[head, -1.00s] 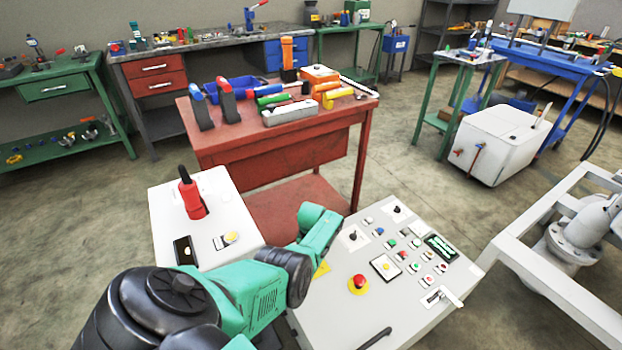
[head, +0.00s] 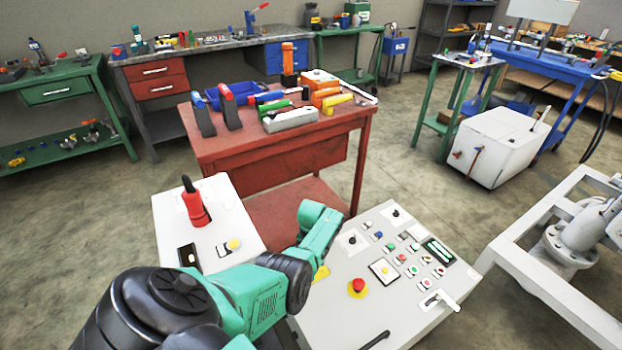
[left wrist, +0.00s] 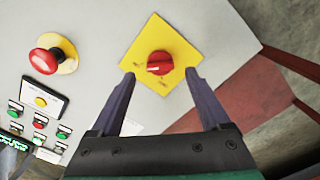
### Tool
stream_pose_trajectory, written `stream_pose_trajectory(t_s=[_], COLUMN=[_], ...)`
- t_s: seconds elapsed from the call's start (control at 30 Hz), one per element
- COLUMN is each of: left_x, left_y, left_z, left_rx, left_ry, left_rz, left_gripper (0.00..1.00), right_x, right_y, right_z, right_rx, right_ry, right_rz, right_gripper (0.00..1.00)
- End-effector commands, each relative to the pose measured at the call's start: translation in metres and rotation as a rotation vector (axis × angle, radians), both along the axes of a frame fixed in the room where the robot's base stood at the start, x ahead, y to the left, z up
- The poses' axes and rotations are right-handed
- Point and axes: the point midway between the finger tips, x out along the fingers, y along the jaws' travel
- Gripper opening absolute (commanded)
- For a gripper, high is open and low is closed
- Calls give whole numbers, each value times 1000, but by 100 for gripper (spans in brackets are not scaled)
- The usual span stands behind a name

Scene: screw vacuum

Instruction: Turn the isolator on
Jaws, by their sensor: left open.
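The isolator is a red rotary knob (left wrist: 159,63) on a yellow square plate (left wrist: 160,35), mounted on the light grey control panel (left wrist: 100,20). In the left wrist view my left gripper (left wrist: 160,74) is open, with one fingertip on each side of the knob's lower part. I cannot tell whether the fingers touch it. In the head view only a corner of the yellow plate (head: 321,273) shows beside my green left arm; the knob and gripper are hidden behind the arm. My right gripper is not in view.
A red emergency button (head: 358,286) on a yellow base sits near the isolator. Small buttons and switches cover the panel's right part. A white box with a red handle (head: 195,204) stands to the left. A red table (head: 270,150) with tools is behind; a white frame (head: 560,270) is at right.

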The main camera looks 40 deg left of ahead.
Motion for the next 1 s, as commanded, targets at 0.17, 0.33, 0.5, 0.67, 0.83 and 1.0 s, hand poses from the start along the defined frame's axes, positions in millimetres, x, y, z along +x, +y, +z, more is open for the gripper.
stream_pose_trajectory(t_s=[0.17,0.33,0.5,0.67,0.83,1.0], left_x=[0,0,0,0,0,0], left_y=[0,0,0,0,0,0], left_z=[65,100,113,112,112,112], left_rx=[2,0,0,0,0,1], left_ry=[-2,-1,1,1,1,0], left_rz=[0,0,0,0,0,0], left_gripper=[80,80,80,80,80,80], right_x=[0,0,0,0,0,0], right_y=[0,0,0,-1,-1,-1], right_z=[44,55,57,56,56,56], right_rx=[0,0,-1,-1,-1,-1], right_ry=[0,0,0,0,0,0], right_rz=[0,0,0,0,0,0], right_gripper=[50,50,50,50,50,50])
